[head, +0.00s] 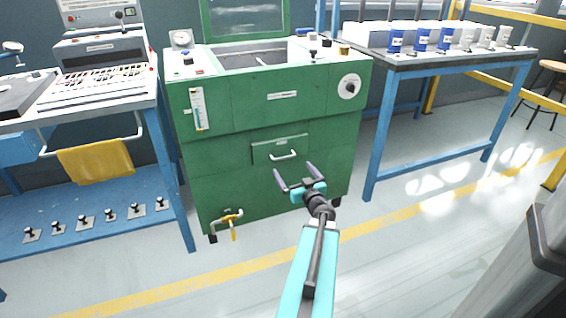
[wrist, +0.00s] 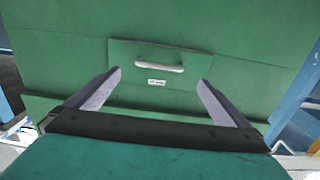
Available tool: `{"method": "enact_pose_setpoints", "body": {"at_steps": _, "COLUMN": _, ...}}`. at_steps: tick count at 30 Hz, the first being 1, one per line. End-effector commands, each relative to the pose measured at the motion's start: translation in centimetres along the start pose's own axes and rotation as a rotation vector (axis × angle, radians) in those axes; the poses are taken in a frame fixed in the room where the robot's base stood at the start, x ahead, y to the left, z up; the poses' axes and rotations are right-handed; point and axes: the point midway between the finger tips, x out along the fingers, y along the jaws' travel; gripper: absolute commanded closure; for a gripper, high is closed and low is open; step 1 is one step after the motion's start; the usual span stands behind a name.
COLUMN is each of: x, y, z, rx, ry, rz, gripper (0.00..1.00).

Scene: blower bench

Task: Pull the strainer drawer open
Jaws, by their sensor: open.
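The strainer drawer (head: 265,151) is a green panel in the front of the green machine (head: 230,125), with a pale bar handle (head: 284,156). It looks flush with the machine's front. In the wrist view the drawer front (wrist: 135,58) and its handle (wrist: 160,68) are ahead, with a small white label below the handle. My gripper (head: 296,172) is open and empty, in front of and a little below the handle in the head view. In the wrist view its two fingers (wrist: 158,90) are spread wide, with the handle beyond and between them, apart from both.
A yellow-handled valve (head: 232,222) sticks out at the machine's lower left. A blue bench with a yellow cloth (head: 96,161) stands left. A blue table (head: 440,66) with blue and white containers stands right. The floor before the machine is clear.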

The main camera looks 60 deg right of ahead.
Motion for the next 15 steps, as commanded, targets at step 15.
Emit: {"method": "enact_pose_setpoints", "body": {"at_steps": 15, "x": 6.2, "y": 0.1, "z": 0.2, "rx": -0.001, "ry": 0.002, "rz": -0.001, "gripper": 0.0}}
